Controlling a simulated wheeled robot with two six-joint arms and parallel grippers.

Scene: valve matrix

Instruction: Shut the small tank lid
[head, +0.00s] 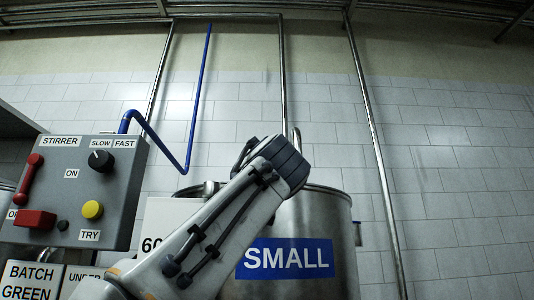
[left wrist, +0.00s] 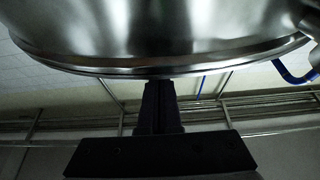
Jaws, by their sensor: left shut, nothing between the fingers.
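The small tank (head: 335,225) is a steel drum with a blue SMALL label (head: 284,259), low in the middle of the head view. Its top rim shows right of my left arm, which crosses in front of it. My left wrist hides much of the top, so I cannot tell how the lid stands. In the left wrist view, a shiny curved steel surface with a rim (left wrist: 100,66) fills the top; I cannot tell whether it is lid or tank wall. My left gripper (left wrist: 160,86) is shut and empty, its tips at that rim; contact is unclear. My right gripper is out of view.
A grey stirrer control box (head: 75,190) with a red lever, black knob and yellow button stands at the left. A blue pipe (head: 200,95) and steel pipes run up the tiled wall behind. The space right of the tank looks clear.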

